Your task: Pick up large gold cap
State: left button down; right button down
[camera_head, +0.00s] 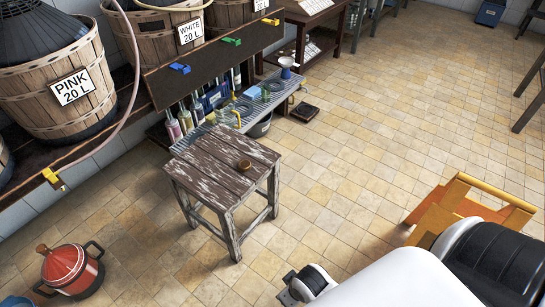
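A small round brown-gold cap (244,165) sits on the worn wooden stool (215,158), right of the middle of its top. Nothing touches it from above. It is too small here to read its exact shape. No fingertips of my left or right gripper show in this view. White and black parts of my own body fill the bottom right, well apart from the stool.
A metal rack (237,110) with bottles stands behind the stool. A red pot (72,268) sits on the floor at lower left. An orange wooden piece (465,190) stands at right. Basketed demijohns (50,75) line the left.

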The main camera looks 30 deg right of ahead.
aim_at(244, 165)
jog(key=z, duration=0.75)
